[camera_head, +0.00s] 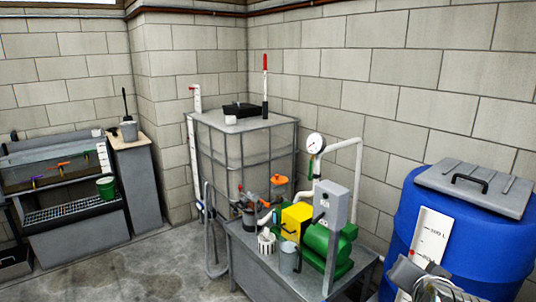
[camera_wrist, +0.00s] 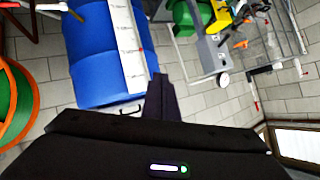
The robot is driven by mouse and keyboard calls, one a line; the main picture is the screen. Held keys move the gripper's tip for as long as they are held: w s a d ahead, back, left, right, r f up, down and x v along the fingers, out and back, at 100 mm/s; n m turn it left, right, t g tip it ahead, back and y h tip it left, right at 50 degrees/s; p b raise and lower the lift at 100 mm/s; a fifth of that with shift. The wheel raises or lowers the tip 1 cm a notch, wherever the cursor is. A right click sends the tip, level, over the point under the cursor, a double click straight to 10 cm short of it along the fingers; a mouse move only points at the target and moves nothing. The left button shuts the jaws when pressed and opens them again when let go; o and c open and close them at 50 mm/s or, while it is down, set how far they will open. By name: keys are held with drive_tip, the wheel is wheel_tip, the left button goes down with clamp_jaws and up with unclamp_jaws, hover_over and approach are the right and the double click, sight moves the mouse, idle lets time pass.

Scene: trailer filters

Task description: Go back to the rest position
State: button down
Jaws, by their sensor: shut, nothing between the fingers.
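My gripper (camera_wrist: 160,78) shows in the wrist view as a narrow dark shape pointing up from the dark wrist body. Its fingers are together with nothing between them. The view is rolled so that the room appears upside down. The gripper is in front of the block wall, beside the blue barrel (camera_wrist: 95,60) in the picture, and apart from anything I can make out. In the head view I cannot clearly pick out the gripper.
In the head view the blue barrel (camera_head: 452,222) with a grey lid (camera_head: 478,187) stands at right. A bench (camera_head: 262,272) carries a green pump (camera_head: 328,250) and gauge (camera_head: 315,143). A caged tank (camera_head: 240,150) stands behind. Bare floor (camera_head: 150,270) lies at left.

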drive_tip(key=s+a+f+n+g+y, duration=0.2)
drive_tip(key=s+a+n, duration=0.3)
drive_tip(key=a, duration=0.3)
drive_tip(key=s+a+f+n+g+y, duration=0.1)
drive_tip(key=s+a+n+g+y, duration=0.1)
drive_tip(key=s+a, duration=0.6)
drive_tip(key=a+n+g, duration=0.1)
drive_tip(key=n, duration=0.1)
drive_tip(key=shift+a+f+n+y, duration=0.3)
drive_tip(key=shift+f+n, duration=0.05)
drive_tip(key=shift+n, duration=0.05)
drive_tip(key=shift+d, duration=0.1)
drive_tip(key=shift+s, duration=0.5)
